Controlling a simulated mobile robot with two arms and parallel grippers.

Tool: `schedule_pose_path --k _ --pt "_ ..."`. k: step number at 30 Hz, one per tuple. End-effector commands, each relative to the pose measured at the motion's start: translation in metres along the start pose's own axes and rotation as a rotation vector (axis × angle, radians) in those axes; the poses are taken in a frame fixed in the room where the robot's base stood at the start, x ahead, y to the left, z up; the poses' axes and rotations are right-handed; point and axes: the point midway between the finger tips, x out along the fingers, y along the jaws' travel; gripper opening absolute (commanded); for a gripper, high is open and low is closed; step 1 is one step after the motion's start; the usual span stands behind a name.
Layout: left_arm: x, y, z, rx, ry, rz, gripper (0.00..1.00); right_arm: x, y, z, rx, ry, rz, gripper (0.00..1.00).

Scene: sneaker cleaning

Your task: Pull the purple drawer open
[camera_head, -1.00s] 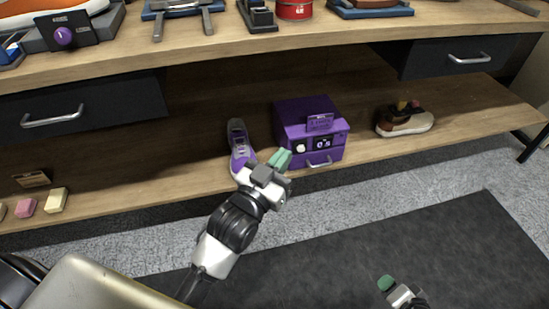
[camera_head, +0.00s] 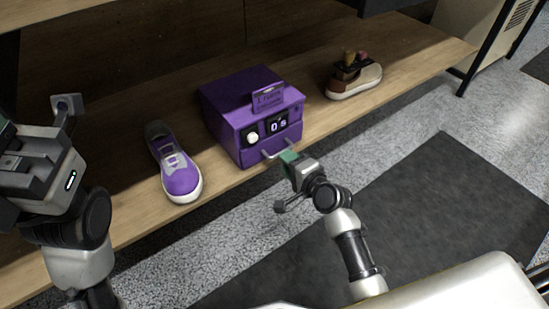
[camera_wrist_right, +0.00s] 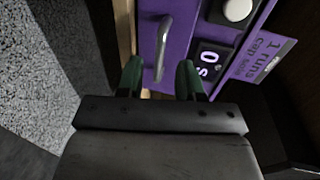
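The purple drawer box (camera_head: 240,118) stands on the lower wooden shelf, with a white knob, a "0s" display and a small sign. Its drawer front looks shut. My right gripper (camera_head: 287,157) is at the silver bar handle (camera_head: 268,154). In the right wrist view my right gripper (camera_wrist_right: 160,78) is open, its green fingers apart on either side of the handle (camera_wrist_right: 162,48); contact cannot be told. My left gripper (camera_head: 10,135) is at the left edge of the head view, away from the box, with its fingertips partly cut off.
A purple sneaker (camera_head: 174,165) sits on the shelf left of the box. A tan and dark shoe (camera_head: 354,78) sits to the right. The shelf's front edge runs below the box, with carpet and a dark mat (camera_head: 430,190) in front.

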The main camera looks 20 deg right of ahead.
Motion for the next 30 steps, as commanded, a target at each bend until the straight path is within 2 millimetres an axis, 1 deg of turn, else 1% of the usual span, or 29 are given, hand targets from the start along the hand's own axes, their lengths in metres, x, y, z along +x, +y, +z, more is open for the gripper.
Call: schedule_pose_path --k 1,3,6,9,13,20,21,23,27,28,30 --pt "-0.002 0.001 -0.003 0.002 0.019 0.006 0.0 0.012 0.004 0.0 0.002 0.001 -0.004 0.37" --pt "0.001 0.002 -0.006 0.005 0.037 0.013 0.0 0.024 0.004 0.0 0.001 0.001 -0.003 0.37" --pt "0.006 0.003 -0.009 0.008 0.058 0.021 0.0 0.038 0.004 0.0 -0.001 0.001 0.0 0.37" --pt "0.009 0.004 -0.011 0.01 0.07 0.027 0.0 0.046 0.003 0.0 0.0 0.001 0.0 0.37" --pt "0.012 0.004 -0.013 0.011 0.078 0.03 0.0 0.051 0.001 0.0 -0.002 0.001 0.001 0.37" --pt "0.013 0.004 -0.012 0.011 0.078 0.03 0.0 0.052 0.001 0.0 -0.002 0.001 0.001 0.37" --pt "0.013 0.004 -0.012 0.011 0.078 0.03 0.0 0.052 0.001 0.0 -0.002 0.001 0.001 0.34" --pt "0.013 0.004 -0.012 0.011 0.078 0.03 0.0 0.052 0.001 0.0 -0.002 0.001 0.001 0.25" --pt "0.013 0.004 -0.013 0.011 0.079 0.03 0.0 0.051 0.001 0.0 -0.002 0.001 0.001 0.03" --pt "0.013 0.004 -0.013 0.011 0.079 0.03 0.0 0.051 0.001 0.0 -0.002 0.001 0.002 0.0" --pt "0.013 0.004 -0.013 0.011 0.079 0.03 0.0 0.051 0.001 0.0 -0.002 0.001 0.002 0.0"
